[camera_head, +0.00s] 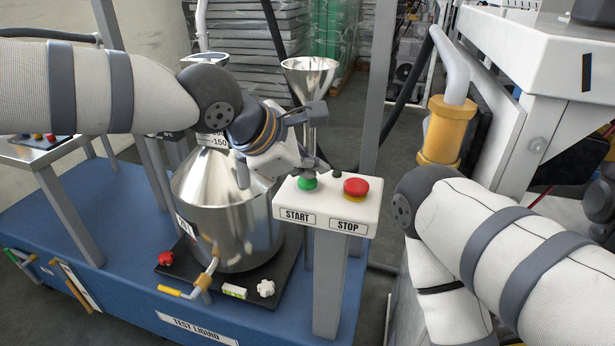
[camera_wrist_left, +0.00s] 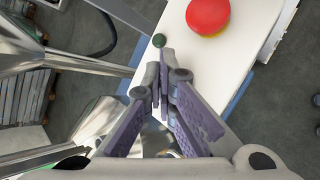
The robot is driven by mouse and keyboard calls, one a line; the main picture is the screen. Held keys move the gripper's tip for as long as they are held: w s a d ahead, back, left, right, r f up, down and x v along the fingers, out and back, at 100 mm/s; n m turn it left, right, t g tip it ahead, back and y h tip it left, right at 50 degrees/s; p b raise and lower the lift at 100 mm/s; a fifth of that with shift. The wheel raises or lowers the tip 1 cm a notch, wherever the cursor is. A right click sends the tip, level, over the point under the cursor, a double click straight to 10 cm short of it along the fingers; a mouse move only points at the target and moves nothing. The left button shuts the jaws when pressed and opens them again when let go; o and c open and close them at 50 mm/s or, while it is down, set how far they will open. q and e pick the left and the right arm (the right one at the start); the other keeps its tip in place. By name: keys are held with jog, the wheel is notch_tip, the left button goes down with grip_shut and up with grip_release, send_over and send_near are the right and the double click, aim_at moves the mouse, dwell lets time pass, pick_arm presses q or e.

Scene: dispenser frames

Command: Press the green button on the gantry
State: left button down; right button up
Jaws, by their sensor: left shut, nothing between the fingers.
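The green START button (camera_head: 307,183) sits on the left of the white control box (camera_head: 330,204) on the gantry post, with the red STOP button (camera_head: 355,187) to its right. My left gripper (camera_head: 312,163) is shut and empty, with its fingertips close behind and above the green button. I cannot tell whether they touch it. In the left wrist view the shut fingers (camera_wrist_left: 166,76) lie over the white box (camera_wrist_left: 215,70), with the red button (camera_wrist_left: 208,15) beyond. The green button is not clearly visible there. A small dark green knob (camera_wrist_left: 159,41) shows just past the fingertips. My right gripper is out of view.
A steel vessel (camera_head: 230,215) stands on a black plate on the blue base (camera_head: 130,265), left of the post. A steel funnel (camera_head: 309,75) stands behind the gripper. A grey upright (camera_head: 378,90) rises behind the box. My right arm is at the right.

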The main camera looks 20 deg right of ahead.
aim_at(310, 182)
pick_arm(q)
jog(key=shift+f, duration=0.15)
dwell(0.3)
jog(key=shift+r, duration=0.9)
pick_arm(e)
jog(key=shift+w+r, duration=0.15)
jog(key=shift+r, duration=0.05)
pick_arm(q)
jog(key=shift+r+p, duration=0.45)
jog(key=shift+r, duration=2.1)
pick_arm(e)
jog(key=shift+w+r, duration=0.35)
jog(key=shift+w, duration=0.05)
